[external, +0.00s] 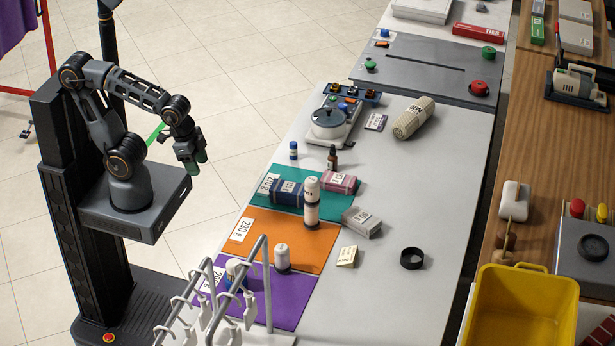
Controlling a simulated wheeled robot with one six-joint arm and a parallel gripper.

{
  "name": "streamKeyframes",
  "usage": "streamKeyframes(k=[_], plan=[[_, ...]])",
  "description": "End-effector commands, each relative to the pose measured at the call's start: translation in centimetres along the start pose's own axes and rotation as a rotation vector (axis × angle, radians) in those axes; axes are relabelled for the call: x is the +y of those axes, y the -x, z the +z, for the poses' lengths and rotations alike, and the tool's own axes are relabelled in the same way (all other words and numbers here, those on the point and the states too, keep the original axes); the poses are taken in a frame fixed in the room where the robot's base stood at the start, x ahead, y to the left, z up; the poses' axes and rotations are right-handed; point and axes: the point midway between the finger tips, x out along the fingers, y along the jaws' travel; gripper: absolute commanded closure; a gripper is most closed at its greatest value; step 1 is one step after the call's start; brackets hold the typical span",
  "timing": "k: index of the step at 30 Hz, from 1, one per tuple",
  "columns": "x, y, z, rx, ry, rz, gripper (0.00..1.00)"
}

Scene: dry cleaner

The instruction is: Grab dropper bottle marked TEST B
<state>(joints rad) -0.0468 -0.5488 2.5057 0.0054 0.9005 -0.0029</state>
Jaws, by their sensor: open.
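A small dark bottle with a black dropper-like top (332,159) stands upright on the grey table, just behind the teal mat. Its label is too small to read, so I cannot tell whether it says TEST B. A small blue bottle with a pale label (293,150) stands to its left, near the table's left edge. My gripper (197,160) is open and empty, pointing down over the floor, left of the table and well apart from both bottles.
A scale-like device (330,122) stands behind the bottles. A beige roll (413,118) lies right. White hanger rack (268,290) rises in front. Table's right middle is mostly clear.

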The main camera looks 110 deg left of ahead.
Motion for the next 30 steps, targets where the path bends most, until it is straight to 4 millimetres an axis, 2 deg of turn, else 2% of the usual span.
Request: streamKeyframes(k=[2, 4, 8, 11, 15, 21, 24, 30], plan=[[-1.2, -1.3, -0.1, -0.064, 0.046, -0.012, 0.48], [-2.6, -2.0, -1.4, -0.106, 0.094, -0.024, 0.48], [-6.8, -3.7, -5.8, -0.152, 0.204, -0.056, 0.48], [-11.0, -5.3, -9.6, -0.160, 0.298, -0.084, 0.48], [-17.8, -8.0, -14.5, -0.141, 0.430, -0.129, 0.48], [-26.5, -10.9, -19.8, -0.060, 0.581, -0.195, 0.48], [-28.9, -11.0, -22.1, -0.001, 0.622, -0.220, 0.48], [-30.7, -8.6, -25.8, 0.116, 0.664, -0.250, 0.48]])
